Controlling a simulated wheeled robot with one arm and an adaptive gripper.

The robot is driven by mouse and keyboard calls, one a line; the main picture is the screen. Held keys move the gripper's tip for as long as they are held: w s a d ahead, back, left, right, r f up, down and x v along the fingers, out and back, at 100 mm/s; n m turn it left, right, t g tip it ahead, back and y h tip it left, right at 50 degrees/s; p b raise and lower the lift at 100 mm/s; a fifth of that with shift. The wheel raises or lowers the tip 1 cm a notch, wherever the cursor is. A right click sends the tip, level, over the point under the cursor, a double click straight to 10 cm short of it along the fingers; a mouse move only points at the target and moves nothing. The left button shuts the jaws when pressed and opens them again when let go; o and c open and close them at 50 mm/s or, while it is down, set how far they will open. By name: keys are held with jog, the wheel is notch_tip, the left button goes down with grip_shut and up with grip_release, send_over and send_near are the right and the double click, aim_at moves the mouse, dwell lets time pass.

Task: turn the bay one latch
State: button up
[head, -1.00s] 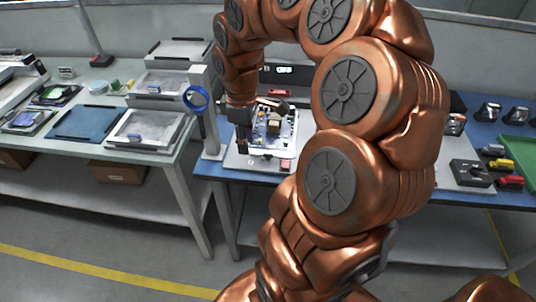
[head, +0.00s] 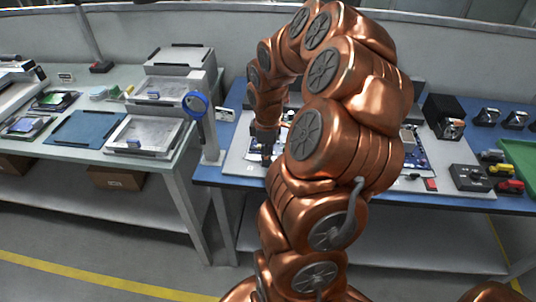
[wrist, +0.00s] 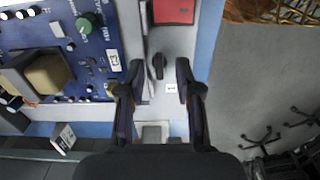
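The small black latch (wrist: 158,66) shows in the wrist view, upright on a grey panel strip, beside a white tag (wrist: 172,87) marked 1. My gripper (wrist: 158,72) is open, with one dark finger on each side of the latch and a gap to each. I cannot tell how high the fingertips are above the panel. In the head view my gripper (head: 265,148) points down at the left part of the grey panel (head: 240,166) on the blue table. The latch cannot be made out there, and my arm hides much of the panel.
A blue circuit board (wrist: 60,70) with a green knob (wrist: 86,24) lies left of the fingers. A red block (wrist: 173,11) is just beyond them. A blue ring on a post (head: 197,104) stands left of my arm. A black switch box (head: 468,177) sits at the right.

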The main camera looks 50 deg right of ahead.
jog(key=shift+f, duration=0.3)
grip_shut()
dwell(0.3)
